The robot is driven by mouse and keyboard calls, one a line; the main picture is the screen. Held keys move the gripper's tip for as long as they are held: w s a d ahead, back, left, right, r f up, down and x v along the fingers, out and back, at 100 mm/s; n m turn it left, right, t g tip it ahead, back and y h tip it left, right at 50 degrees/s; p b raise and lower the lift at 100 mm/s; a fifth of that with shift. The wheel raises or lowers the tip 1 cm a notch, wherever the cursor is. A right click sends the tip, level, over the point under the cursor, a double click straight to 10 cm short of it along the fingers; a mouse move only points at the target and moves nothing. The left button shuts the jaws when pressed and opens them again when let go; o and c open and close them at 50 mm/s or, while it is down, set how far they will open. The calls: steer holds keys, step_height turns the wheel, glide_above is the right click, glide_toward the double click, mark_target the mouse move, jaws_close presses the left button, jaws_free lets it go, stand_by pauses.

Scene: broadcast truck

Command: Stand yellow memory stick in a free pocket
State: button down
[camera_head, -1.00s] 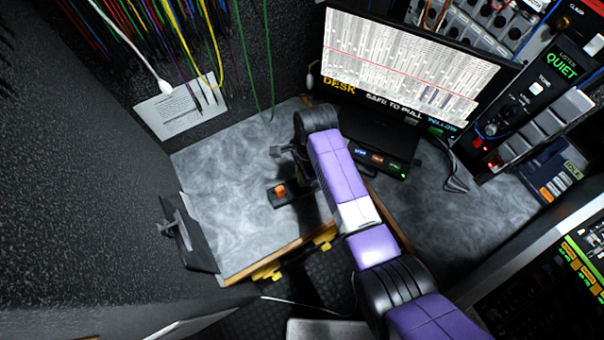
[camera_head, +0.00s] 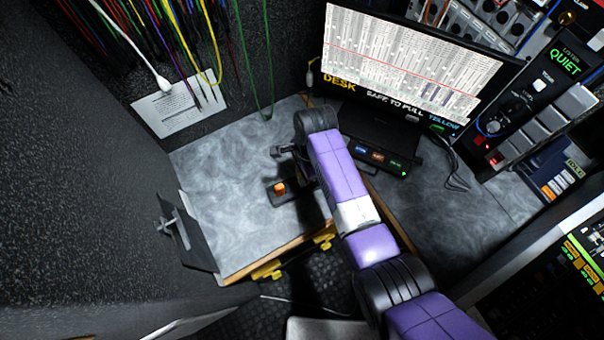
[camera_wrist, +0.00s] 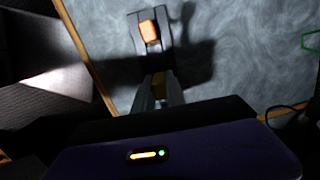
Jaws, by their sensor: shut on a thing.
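My gripper (camera_wrist: 158,92) is shut on a small yellow piece, the yellow memory stick (camera_wrist: 158,80), seen edge-on between the fingers in the wrist view. The fingers hide most of it. A dark holder (camera_wrist: 134,42) lies on the grey desk just beyond the fingertips, with an orange stick (camera_wrist: 149,30) standing in its far end. The fingers are over or beside its near end; I cannot tell whether the yellow stick touches it. In the head view the holder (camera_head: 273,197) and orange stick (camera_head: 280,188) show left of my arm, which hides the fingertips.
The grey desk (camera_head: 220,170) is clear left of the holder. A monitor (camera_head: 410,65) and a dark box with lit buttons (camera_head: 378,158) stand behind and right of my arm. A dark clipboard-like panel (camera_head: 190,235) stands at the desk's left edge. Cables hang at the back.

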steer(key=shift+f+b, duration=0.55)
steer(key=shift+f, duration=0.35)
steer(key=c, duration=1.3)
jaws_free()
steer(key=shift+w+d+r, duration=0.1)
steer(key=shift+d+r, duration=0.05)
steer(key=shift+r, duration=1.15)
steer(key=shift+w+d+r, duration=0.1)
steer(key=shift+r, duration=1.15)
steer(key=shift+w+d+r, duration=0.1)
steer(key=shift+d+r, duration=0.05)
steer(key=shift+r, duration=1.15)
